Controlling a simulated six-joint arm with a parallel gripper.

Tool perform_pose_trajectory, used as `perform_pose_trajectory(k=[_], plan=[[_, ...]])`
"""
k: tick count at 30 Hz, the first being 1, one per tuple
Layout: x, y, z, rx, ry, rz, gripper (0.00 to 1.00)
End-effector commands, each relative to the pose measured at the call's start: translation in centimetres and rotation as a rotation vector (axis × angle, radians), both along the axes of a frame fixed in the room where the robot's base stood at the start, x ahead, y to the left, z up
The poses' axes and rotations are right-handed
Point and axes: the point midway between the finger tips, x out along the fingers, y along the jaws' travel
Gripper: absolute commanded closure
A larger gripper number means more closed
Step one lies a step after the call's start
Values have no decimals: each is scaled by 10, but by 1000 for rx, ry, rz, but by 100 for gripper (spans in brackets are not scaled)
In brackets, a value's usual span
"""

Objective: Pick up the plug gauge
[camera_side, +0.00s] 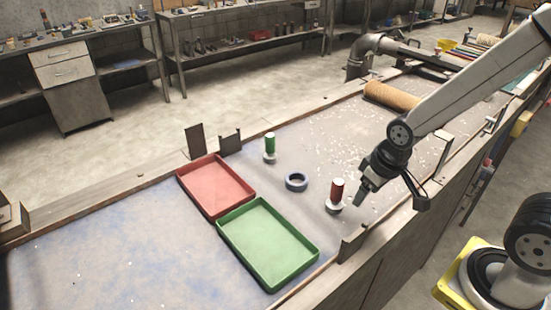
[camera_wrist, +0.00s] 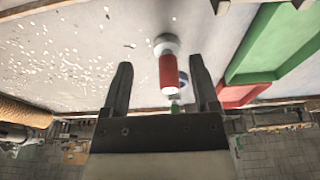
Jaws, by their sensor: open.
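A plug gauge with a red handle (camera_side: 337,190) stands upright on a pale round base on the worktop. My gripper (camera_side: 364,192) is just to its right in the side view, jaws open and empty. In the wrist view the red handle (camera_wrist: 168,72) appears in the gap between the two open fingers of my gripper (camera_wrist: 163,80); I cannot tell how far apart in depth they are. A similar piece with a green handle (camera_side: 270,143) stands upright farther back. A blue ring (camera_side: 297,182) lies flat between the two.
A red tray (camera_side: 220,190) and a green tray (camera_side: 273,271) lie to the left, both empty. A grey bracket (camera_side: 352,243) stands at the front edge near the red handle. A brown roll (camera_side: 392,96) lies at the back. The worktop around the pieces is clear.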

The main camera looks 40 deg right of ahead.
Motion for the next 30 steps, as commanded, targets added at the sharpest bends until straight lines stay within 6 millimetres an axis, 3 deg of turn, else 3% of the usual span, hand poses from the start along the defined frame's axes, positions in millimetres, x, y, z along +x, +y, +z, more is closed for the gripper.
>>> perform_pose_trajectory(k=[8, 9, 20, 30], plan=[[0, 0, 0, 0, 0, 0, 22], [0, 0, 0, 0, 0, 0, 16], [2, 0, 1, -5, 3, 19, 16], [19, 2, 5, -61, 50, 299, 16]])
